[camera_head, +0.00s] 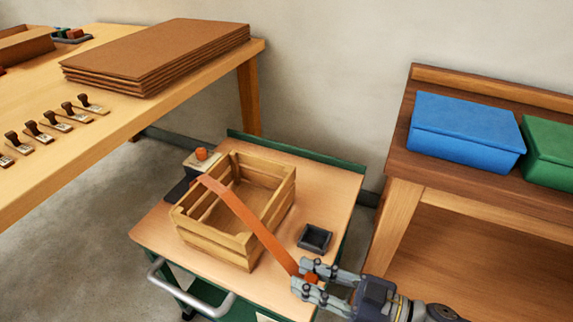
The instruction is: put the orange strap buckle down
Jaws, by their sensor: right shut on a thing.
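The orange strap (248,222) runs across the wooden crate (221,242) from its upper left rim down to my right gripper. My right gripper (309,278) is shut on the orange strap buckle (311,277) at the strap's lower end, near the front right of the cart top. The buckle is mostly covered by the fingers, and I cannot tell whether it touches the cart. My left gripper is not in view.
The crate stands on a wheeled cart (340,190) with a green back edge. A small dark tray (314,238) sits just beyond my right gripper. A block with an orange knob (201,154) is behind the crate. Blue (466,135) and green (550,150) boxes stand on the right bench.

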